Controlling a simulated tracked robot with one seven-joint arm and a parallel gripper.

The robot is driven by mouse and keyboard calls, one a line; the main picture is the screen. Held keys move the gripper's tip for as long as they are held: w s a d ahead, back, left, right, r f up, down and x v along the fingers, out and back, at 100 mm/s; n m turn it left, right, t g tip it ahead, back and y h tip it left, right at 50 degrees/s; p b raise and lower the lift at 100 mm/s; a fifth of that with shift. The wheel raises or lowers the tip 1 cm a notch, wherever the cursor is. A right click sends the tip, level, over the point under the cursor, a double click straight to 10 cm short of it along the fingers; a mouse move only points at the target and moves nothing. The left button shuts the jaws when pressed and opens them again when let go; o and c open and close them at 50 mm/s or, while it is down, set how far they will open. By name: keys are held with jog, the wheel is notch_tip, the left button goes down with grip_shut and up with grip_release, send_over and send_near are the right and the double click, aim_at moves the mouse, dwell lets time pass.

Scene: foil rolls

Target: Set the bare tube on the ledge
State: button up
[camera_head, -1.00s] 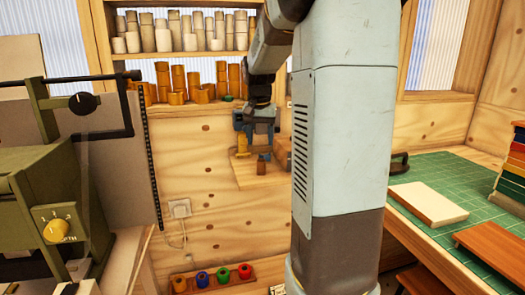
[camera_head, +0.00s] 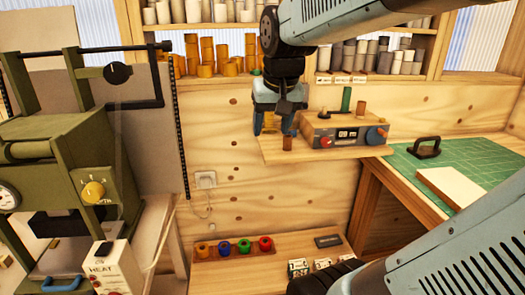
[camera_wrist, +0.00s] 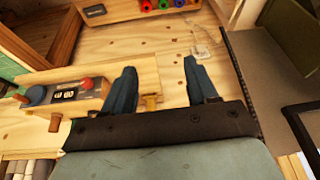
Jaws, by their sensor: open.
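The wooden ledge (camera_head: 270,156) juts from the back wall, and its bare wood also shows in the wrist view (camera_wrist: 140,77). My gripper (camera_head: 277,130) is over the ledge's left part, fingers pointing down and apart. In the wrist view the open gripper (camera_wrist: 158,75) has a gold, flanged tube (camera_wrist: 151,102) between its fingers, with gaps on both sides. The gold tube also shows in the head view (camera_head: 268,121), partly hidden by the gripper. A short brown tube (camera_head: 287,143) stands upright at the ledge's front. I cannot tell which one is the bare tube.
A control box (camera_head: 345,136) with red and blue knobs sits on the ledge, right of my gripper. Tubes crowd the shelves behind. Below is a bench with a row of coloured rolls (camera_head: 234,247). A green press (camera_head: 75,130) stands left, a green mat (camera_head: 470,165) right.

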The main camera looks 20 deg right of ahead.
jog(key=s+a+f+n+t, duration=0.1)
jog(key=s+a+f+n, duration=0.1)
jog(key=s, duration=0.5)
jog(key=shift+s+a+f+y, duration=0.3)
jog(key=shift+s+a+f, duration=0.1)
jog(key=shift+a, duration=0.15)
